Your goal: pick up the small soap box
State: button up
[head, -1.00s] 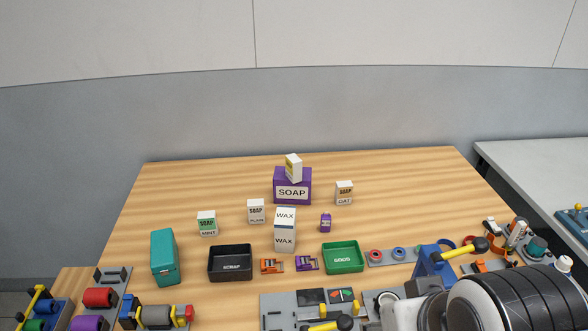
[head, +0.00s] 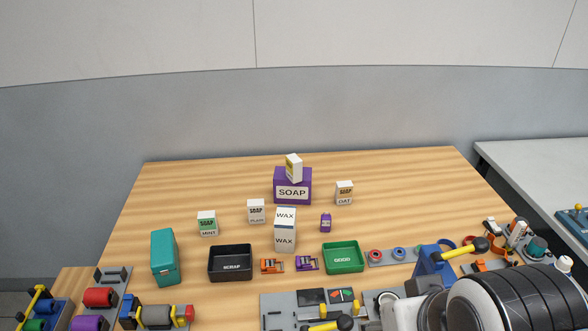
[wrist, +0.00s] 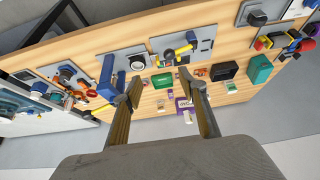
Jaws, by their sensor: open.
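Several small white soap boxes stand on the wooden table: one marked mint (head: 207,224) at left, one marked plain (head: 256,211), and one marked oat (head: 344,193) at right. A large purple soap box (head: 292,191) stands at the back, with a small white box with a yellow label (head: 294,168) on top of it. The large box also shows in the wrist view (wrist: 184,107). My gripper (wrist: 159,80) is open, with nothing seen held between its fingers. It is in the wrist view only; its distance from the boxes is hard to tell.
White wax packaging (head: 285,240) stands in front of the purple box, beside a small purple item (head: 325,222). A black scrap tray (head: 230,277), a green good tray (head: 343,269) and a teal case (head: 164,257) stand nearer. Fixtures crowd the front edge. The table's back corners are clear.

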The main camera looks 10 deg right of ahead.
jog(key=w+d+r+t+h, duration=0.1)
jog(key=w+r+t, duration=0.1)
jog(key=w, duration=0.8)
jog(key=w+d+r+t, duration=0.1)
jog(key=w+d, duration=0.1)
jog(key=w, duration=0.7)
jog(key=n+t+y, duration=0.3)
jog(key=t, duration=0.3)
send_over(298, 167)
jog(key=s+d, duration=0.7)
jog(key=s, duration=0.3)
notch_tip(298, 167, down, 5)
jog(key=w+a+f+y, duration=0.1)
jog(key=f, duration=0.1)
jog(key=w+a+f+n+t+y, duration=0.1)
jog(key=w+f+y, duration=0.1)
jog(key=f, duration=0.1)
jog(key=w+a+f+y, duration=0.1)
jog(key=w+a+f, duration=0.1)
jog(key=shift+a+f+t, duration=0.1)
jog(key=shift+f+t, duration=0.3)
jog(key=shift+w+a+f+n+y, duration=0.1)
jog(key=shift+a+f+n+y, duration=0.15)
jog(key=shift+f+y, duration=0.2)
jog(key=shift+w, duration=0.1)
jog(key=shift+x, duration=1.2)
jog(key=shift+w+a, duration=0.1)
jog(key=shift+w, duration=0.05)
jog(key=shift+x, duration=2.4)
